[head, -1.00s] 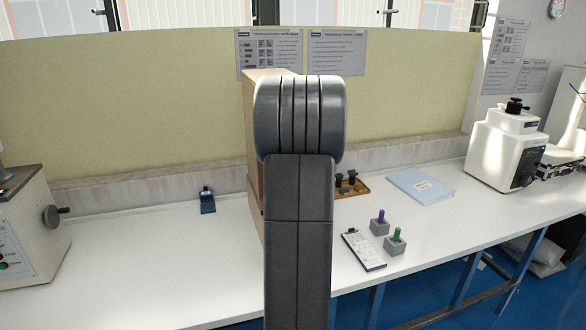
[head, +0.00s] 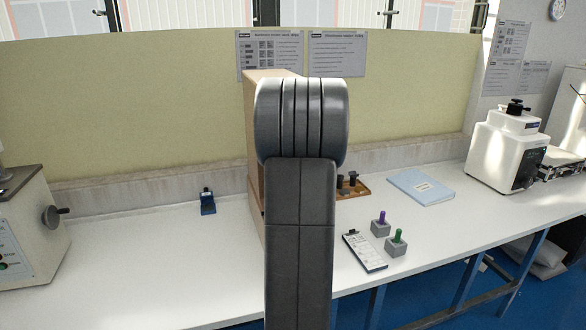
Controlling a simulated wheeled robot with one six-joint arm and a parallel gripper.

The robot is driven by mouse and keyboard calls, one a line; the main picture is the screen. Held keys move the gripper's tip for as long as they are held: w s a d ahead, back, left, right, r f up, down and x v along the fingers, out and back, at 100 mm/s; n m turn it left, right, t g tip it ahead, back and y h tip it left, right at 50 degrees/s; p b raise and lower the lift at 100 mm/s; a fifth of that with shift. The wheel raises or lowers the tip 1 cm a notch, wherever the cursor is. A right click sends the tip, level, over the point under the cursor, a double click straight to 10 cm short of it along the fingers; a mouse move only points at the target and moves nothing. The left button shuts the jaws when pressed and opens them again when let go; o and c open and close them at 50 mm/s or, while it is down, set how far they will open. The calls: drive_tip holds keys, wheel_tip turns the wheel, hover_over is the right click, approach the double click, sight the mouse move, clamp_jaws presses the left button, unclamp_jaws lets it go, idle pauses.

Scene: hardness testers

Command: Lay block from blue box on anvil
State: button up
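A small dark blue box (head: 208,202) stands on the white bench, left of centre and near the back wall. Something small and dark shows at its top; I cannot tell whether it is a block. My arm stands upright in the middle of the head view, and my gripper is not in view. No anvil can be made out. Part of a pale machine with a side knob (head: 29,228) shows at the left edge. My arm hides the bench behind it and much of a wooden cabinet.
The wooden cabinet (head: 254,150) stands behind my arm. To its right are a wooden tray (head: 361,187), a blue folder (head: 421,187), two grey blocks with purple (head: 380,228) and green (head: 396,247) pegs, a clipboard (head: 365,252) and a white machine (head: 503,150).

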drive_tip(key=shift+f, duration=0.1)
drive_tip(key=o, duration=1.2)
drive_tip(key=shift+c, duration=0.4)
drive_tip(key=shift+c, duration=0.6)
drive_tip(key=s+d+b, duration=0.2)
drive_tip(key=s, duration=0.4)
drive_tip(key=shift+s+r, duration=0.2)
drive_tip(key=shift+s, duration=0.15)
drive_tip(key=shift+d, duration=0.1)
